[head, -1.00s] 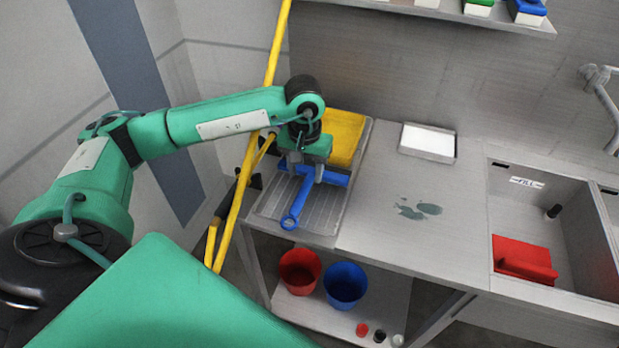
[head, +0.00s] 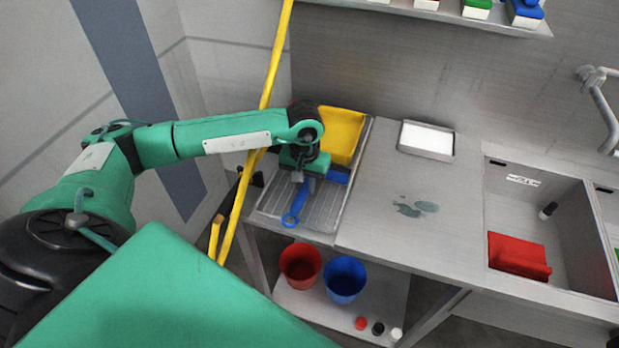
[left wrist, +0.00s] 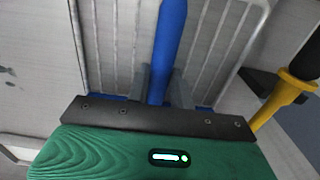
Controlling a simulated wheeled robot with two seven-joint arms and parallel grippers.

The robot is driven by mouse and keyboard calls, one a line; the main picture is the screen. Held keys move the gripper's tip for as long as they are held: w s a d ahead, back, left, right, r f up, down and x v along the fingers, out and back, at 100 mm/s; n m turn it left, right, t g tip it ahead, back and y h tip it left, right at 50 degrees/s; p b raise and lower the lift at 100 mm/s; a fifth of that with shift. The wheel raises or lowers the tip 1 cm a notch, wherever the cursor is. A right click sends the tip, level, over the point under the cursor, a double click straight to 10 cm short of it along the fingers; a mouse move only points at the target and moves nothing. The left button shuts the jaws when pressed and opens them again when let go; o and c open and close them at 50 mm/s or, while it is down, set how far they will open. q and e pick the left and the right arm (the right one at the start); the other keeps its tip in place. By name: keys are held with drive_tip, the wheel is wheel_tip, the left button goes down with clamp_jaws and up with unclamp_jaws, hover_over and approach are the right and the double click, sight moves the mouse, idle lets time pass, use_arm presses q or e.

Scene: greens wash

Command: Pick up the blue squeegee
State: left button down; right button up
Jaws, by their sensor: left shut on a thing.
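The blue squeegee (head: 292,213) is over the ribbed drain rack at the left end of the steel counter. Its handle points toward the counter's front edge, and its blue head shows to the right of the gripper. My left gripper (head: 300,180) is over the rack, shut on the squeegee. In the left wrist view the blue handle (left wrist: 170,45) runs up between the two grey fingers (left wrist: 160,85). Part of the squeegee's head is hidden behind the gripper. I cannot tell whether the squeegee touches the rack. My right gripper is not in view.
A yellow board or scoop (head: 342,135) stands behind the rack (head: 325,215). A yellow pole (head: 262,110) leans just left of it. A white tray (head: 426,140) and wet patches lie on the counter. A red bucket (head: 300,262) and blue bucket (head: 345,278) stand below.

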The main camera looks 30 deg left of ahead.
sight(305, 185)
use_arm(q)
drive_tip(key=shift+r, duration=0.15)
drive_tip(key=shift+r, duration=0.5)
wheel_tip(305, 185, up, 19)
drive_tip(key=b, duration=0.4)
drive_tip(key=shift+f, duration=0.1)
drive_tip(key=c, duration=2.1)
unclamp_jaws()
